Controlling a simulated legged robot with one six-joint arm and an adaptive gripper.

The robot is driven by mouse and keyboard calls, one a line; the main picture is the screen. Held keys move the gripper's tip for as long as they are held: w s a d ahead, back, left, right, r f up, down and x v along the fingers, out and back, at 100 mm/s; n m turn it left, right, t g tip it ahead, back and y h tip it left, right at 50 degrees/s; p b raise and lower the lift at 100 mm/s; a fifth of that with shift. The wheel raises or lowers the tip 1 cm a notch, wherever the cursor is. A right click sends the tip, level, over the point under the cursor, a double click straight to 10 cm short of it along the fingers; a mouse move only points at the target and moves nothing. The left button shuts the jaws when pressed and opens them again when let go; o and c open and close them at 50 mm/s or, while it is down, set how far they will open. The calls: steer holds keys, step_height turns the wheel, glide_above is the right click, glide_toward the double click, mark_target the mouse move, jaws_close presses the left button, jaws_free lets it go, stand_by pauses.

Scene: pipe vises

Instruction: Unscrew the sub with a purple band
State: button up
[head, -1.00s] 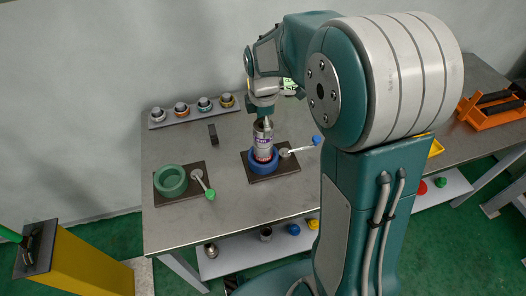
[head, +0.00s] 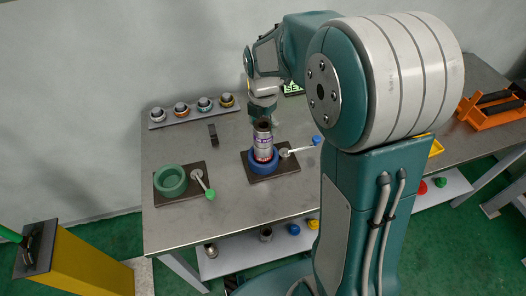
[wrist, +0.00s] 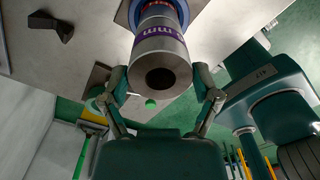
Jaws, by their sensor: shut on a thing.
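The sub with a purple band (head: 264,141) is a grey metal cylinder. It stands upright in the blue ring vise (head: 263,166), with a red band low down near the ring. In the wrist view the sub (wrist: 161,62) faces me with its dark open bore, and the purple band lies behind its rim. My gripper (wrist: 161,88) has one finger on each side of the sub's upper end and is shut on it. In the head view my gripper (head: 264,115) is at the sub's top, and the finger contact is hard to see there.
A green ring vise (head: 170,180) with a green-knobbed handle stands to the left. The blue vise's handle (head: 301,147) points right. A rack of several fittings (head: 194,110) lies at the back left, with a small dark block (head: 212,135) nearby. An orange tray (head: 490,112) is far right.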

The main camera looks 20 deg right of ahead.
steer(key=shift+s+f, duration=0.1)
steer(key=c, duration=0.7)
steer(key=shift+r, duration=0.8)
steer(key=shift+r, duration=1.85)
